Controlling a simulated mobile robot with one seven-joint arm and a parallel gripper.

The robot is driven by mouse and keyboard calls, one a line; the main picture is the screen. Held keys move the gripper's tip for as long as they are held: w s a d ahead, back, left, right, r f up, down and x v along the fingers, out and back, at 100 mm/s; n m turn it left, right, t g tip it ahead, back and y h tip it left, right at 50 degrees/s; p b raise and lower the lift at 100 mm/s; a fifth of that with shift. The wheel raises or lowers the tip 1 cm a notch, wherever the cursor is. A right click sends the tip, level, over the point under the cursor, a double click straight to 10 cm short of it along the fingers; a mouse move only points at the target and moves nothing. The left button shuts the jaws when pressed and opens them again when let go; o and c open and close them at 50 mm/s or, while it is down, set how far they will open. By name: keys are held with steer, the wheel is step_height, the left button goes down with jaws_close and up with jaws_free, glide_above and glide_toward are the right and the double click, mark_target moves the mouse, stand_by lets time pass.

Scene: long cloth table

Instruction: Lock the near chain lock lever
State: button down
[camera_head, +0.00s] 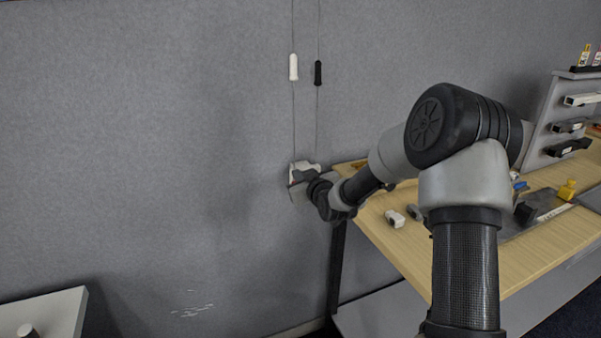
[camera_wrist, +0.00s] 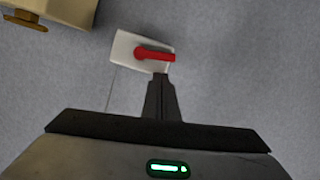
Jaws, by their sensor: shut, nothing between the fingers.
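The chain lock shows in the wrist view as a white plate (camera_wrist: 124,48) on the grey wall with a red lever (camera_wrist: 156,54). The lever lies roughly sideways across the plate, its rounded end at the left and its bar reaching right. My gripper (camera_wrist: 161,78) is shut with nothing in it. Its fingertips are just below the lever's bar in the picture; I cannot tell whether they touch it. In the head view my gripper is up against the wall, left of the table's edge, and mostly hides the lock; the red lever does not show clearly there.
Two cords hang above the lock, one with a white pull (camera_head: 293,67), one with a black pull (camera_head: 318,73). A wooden table (camera_head: 400,262) with several items stands right, beneath my arm. A tan block (camera_wrist: 60,10) is at the wrist view's top left. A white surface (camera_head: 55,312) is lower left.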

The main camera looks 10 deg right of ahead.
steer(key=shift+d+f, duration=0.1)
steer(key=shift+f, duration=0.65)
steer(key=shift+f+n+b, duration=0.15)
steer(key=shift+n+b, duration=0.15)
steer(key=shift+b, duration=0.45)
steer(key=shift+b, duration=0.45)
